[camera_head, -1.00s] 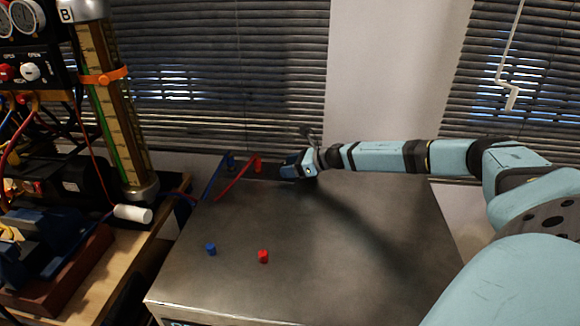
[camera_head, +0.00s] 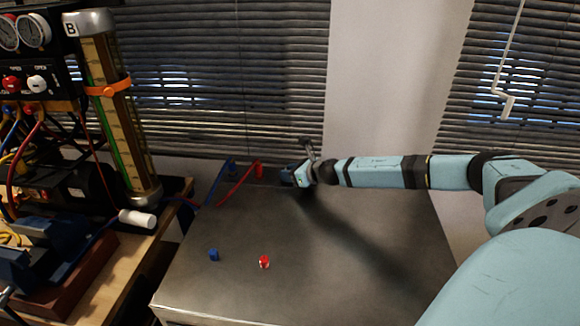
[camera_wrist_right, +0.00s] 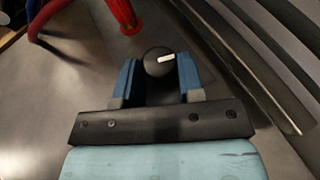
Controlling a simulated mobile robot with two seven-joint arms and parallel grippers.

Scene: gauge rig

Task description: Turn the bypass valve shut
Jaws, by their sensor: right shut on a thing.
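My right gripper (camera_head: 287,176) is at the far edge of the grey metal bench top (camera_head: 350,270). In the right wrist view its two blue fingers (camera_wrist_right: 159,75) stand on either side of a round black knob (camera_wrist_right: 153,66), shut on it. I take this knob to be the bypass valve; no label on it can be read. A white pointer mark on the knob points right and slightly up in that view. In the head view the gripper hides the knob. My left gripper is not in view.
A red hose (camera_head: 236,186) and a blue hose (camera_head: 214,183) reach fittings just left of the gripper. A blue cap (camera_head: 213,255) and a red cap (camera_head: 264,262) stand nearer on the top. A gauge rig with tube B (camera_head: 118,110) stands left. The top's right side is clear.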

